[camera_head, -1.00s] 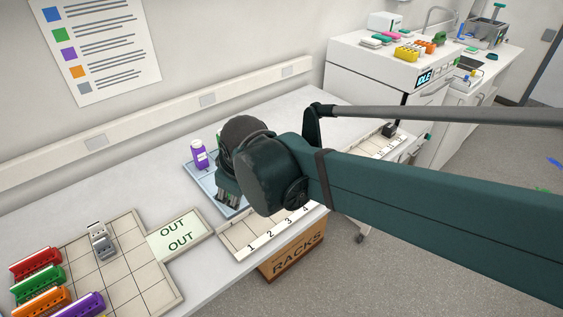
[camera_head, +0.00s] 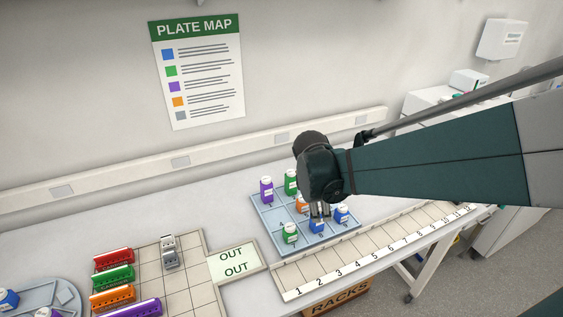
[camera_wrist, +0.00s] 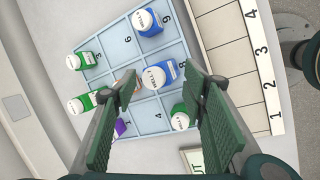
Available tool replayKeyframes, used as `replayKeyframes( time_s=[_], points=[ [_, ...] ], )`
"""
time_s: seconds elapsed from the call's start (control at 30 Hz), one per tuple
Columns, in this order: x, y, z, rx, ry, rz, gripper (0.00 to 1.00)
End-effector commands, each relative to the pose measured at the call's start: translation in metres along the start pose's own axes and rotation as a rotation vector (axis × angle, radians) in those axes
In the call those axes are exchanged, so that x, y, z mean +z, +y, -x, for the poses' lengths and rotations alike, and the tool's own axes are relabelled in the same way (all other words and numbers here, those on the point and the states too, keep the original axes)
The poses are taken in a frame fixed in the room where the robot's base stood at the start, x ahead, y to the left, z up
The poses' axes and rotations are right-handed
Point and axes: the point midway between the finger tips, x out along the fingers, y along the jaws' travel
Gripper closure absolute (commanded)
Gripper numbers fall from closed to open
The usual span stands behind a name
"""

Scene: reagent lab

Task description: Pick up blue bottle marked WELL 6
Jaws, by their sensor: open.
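Two blue bottles with white caps stand upright on the light-blue tray (camera_head: 268,222). One blue bottle (camera_wrist: 170,69) is by the tray's 8 mark, and it also shows in the head view (camera_head: 317,227). The other blue bottle (camera_wrist: 150,31) is by the 9 mark, to the right in the head view (camera_head: 342,215). Their cap labels begin with WELL, but I cannot read the numbers surely. My gripper (camera_wrist: 163,84) is open, pointing down, its fingers on either side of the bottle by 8 in the wrist view. In the head view the fingertips (camera_head: 319,211) are at its cap; contact is not clear.
Green bottles (camera_head: 290,236), an orange bottle (camera_head: 301,205) and a purple bottle (camera_head: 266,190) share the tray closely. A numbered strip (camera_head: 340,267) runs along the table front. The OUT mat (camera_head: 233,262) and coloured racks (camera_head: 112,279) are to the left.

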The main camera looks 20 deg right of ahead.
Motion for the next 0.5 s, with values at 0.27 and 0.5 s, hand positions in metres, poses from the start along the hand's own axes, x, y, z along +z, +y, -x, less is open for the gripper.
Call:
replayKeyframes(
  time_s=[0.27, 0.5],
  points=[
    [0.021, 0.020, -0.013, -0.049, -0.053, 0.162, 0.57],
    [0.039, 0.032, -0.027, -0.099, -0.089, 0.300, 0.57]
  ],
)
